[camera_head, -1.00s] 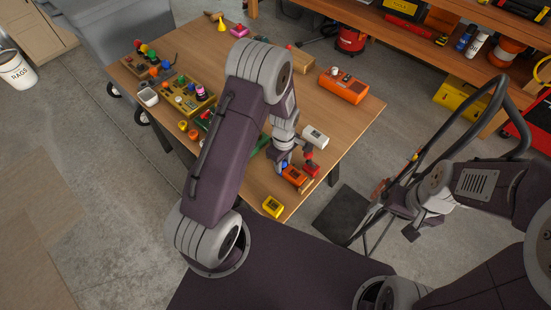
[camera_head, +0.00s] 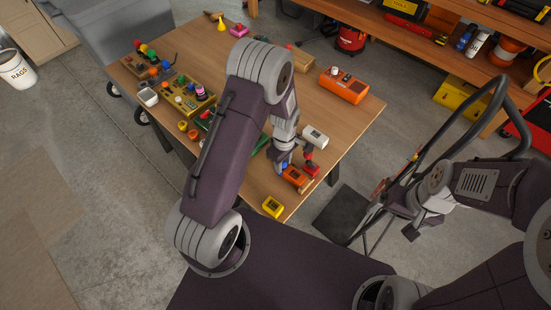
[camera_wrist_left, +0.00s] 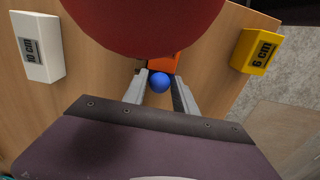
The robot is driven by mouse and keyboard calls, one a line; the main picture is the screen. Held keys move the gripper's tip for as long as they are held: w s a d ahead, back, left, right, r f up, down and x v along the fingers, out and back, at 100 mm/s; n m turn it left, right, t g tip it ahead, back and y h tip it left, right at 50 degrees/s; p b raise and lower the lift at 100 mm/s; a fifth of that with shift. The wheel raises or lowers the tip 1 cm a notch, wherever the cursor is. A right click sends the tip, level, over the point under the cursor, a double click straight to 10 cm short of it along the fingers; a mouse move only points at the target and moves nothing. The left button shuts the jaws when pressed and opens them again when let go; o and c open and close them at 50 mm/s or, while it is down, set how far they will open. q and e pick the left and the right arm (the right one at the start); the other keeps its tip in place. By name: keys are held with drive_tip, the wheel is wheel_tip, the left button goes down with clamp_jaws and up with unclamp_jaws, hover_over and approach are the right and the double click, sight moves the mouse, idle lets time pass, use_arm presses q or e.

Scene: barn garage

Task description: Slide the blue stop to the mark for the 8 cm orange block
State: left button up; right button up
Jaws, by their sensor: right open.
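The blue stop shows as a round blue knob (camera_wrist_left: 159,82) in the left wrist view, and as a small blue spot (camera_head: 284,165) in the head view. My left gripper (camera_wrist_left: 160,88) has its fingers on either side of this knob; whether they press on it is unclear. An orange block (camera_wrist_left: 163,62) lies just beyond the knob, near the table's front edge in the head view (camera_head: 296,176). A large red round thing fills the top of the wrist view (camera_wrist_left: 145,20). The mark is not visible. My right gripper (camera_head: 388,203) is open, off the table to the right.
A white block labelled 10 cm (camera_wrist_left: 38,48) and a yellow block labelled 6 cm (camera_wrist_left: 257,50) flank the left gripper. An orange box (camera_head: 343,86) stands at the back right. Boards with coloured knobs (camera_head: 184,96) crowd the table's left. My left arm hides the middle.

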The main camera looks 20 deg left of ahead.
use_arm(q)
drive_tip(key=shift+a+r+p, duration=0.1)
drive_tip(key=shift+r+p, duration=0.75)
drive_tip(key=shift+p, duration=0.05)
wheel_tip(320, 180, up, 2)
drive_tip(key=shift+r+p, duration=0.1)
drive_tip(key=shift+p, duration=0.75)
wheel_tip(320, 180, up, 3)
drive_tip(key=p, duration=0.2)
drive_tip(key=shift+w+p, duration=0.1)
drive_tip(key=shift+p, duration=0.2)
